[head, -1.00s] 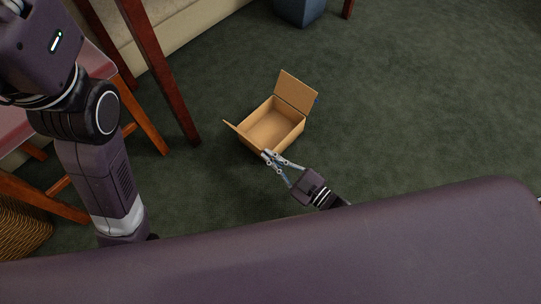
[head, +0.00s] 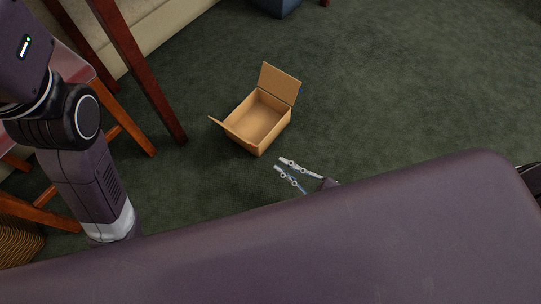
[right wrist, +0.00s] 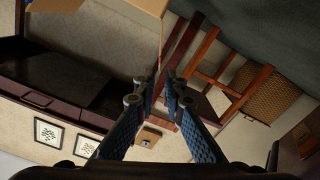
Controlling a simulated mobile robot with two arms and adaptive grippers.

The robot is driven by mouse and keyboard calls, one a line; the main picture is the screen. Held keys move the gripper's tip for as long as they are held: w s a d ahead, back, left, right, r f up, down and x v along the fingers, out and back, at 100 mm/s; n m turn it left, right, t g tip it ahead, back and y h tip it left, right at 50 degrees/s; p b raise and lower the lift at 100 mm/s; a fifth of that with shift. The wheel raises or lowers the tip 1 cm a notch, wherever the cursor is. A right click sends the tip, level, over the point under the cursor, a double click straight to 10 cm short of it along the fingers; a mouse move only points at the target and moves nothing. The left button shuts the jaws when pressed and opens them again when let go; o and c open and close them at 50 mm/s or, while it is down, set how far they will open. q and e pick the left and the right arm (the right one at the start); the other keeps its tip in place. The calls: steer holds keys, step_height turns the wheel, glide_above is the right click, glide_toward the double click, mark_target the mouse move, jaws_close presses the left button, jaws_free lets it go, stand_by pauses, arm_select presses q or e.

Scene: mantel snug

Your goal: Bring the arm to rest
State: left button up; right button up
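My right gripper (head: 280,165) is in front of my body in the head view, just below and right of an open cardboard box (head: 262,118). The gripper is apart from the box and holds nothing. In the right wrist view its two blue-padded fingers (right wrist: 160,97) stand a small gap apart with nothing between them. Tan cardboard (right wrist: 147,6) shows at the top edge of that view. My left arm hangs down at the left of the head view; its gripper is hidden.
The box sits on the green carpet (head: 400,90) with flaps up, and its inside looks empty. A dark red wooden post (head: 135,70), a chair with a pink seat (head: 75,65) and a wicker basket (head: 20,245) are at left. The carpet at right is clear.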

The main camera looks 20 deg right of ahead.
steer(key=shift+v, duration=1.2)
